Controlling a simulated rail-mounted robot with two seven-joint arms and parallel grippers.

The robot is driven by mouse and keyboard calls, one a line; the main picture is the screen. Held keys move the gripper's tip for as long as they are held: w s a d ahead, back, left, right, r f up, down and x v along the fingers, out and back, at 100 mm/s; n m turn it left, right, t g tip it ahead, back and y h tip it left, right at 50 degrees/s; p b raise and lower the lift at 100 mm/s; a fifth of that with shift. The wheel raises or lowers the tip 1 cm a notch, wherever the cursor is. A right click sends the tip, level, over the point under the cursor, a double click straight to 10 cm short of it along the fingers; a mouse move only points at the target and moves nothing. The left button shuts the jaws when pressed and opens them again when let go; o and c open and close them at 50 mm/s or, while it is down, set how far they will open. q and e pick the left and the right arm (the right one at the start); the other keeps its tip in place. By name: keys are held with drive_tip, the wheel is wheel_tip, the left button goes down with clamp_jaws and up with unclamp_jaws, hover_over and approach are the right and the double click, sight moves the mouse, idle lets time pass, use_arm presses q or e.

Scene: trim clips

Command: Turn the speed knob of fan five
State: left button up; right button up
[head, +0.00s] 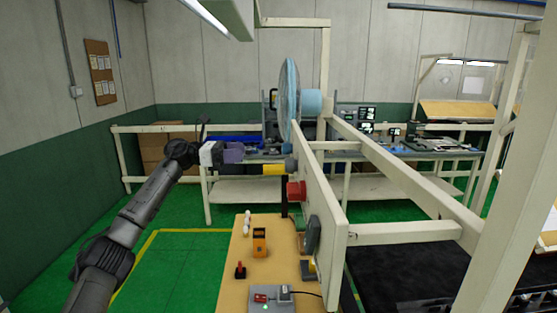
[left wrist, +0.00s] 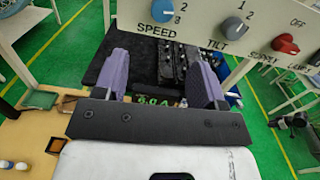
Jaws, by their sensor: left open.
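A white upright panel (head: 321,190) shows edge-on in the head view, with a blue fan (head: 289,95) above its far end. No fan number is readable. My left gripper (head: 243,153) has purple fingers and is left of the panel, apart from it. In the left wrist view, its fingers (left wrist: 158,78) are open and empty, below the SPEED and TILT knobs. My right gripper is not in view.
A red knob (left wrist: 286,45) marked OFF sits farther right on the panel; the head view also shows a red control (head: 296,190). A wooden bench top (head: 245,285) below holds an orange box (head: 259,242) and small parts. The green floor (head: 175,265) at left is clear.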

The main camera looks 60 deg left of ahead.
sight(287, 149)
use_arm(q)
drive_tip(key=p+x, duration=0.7)
drive_tip(key=x, duration=0.5)
drive_tip(key=shift+d+r+m, duration=0.15)
drive_tip(key=shift+r+m, duration=0.05)
drive_tip(key=shift+m, duration=0.1)
drive_tip(key=shift+c, duration=0.2)
drive_tip(key=c, duration=0.9)
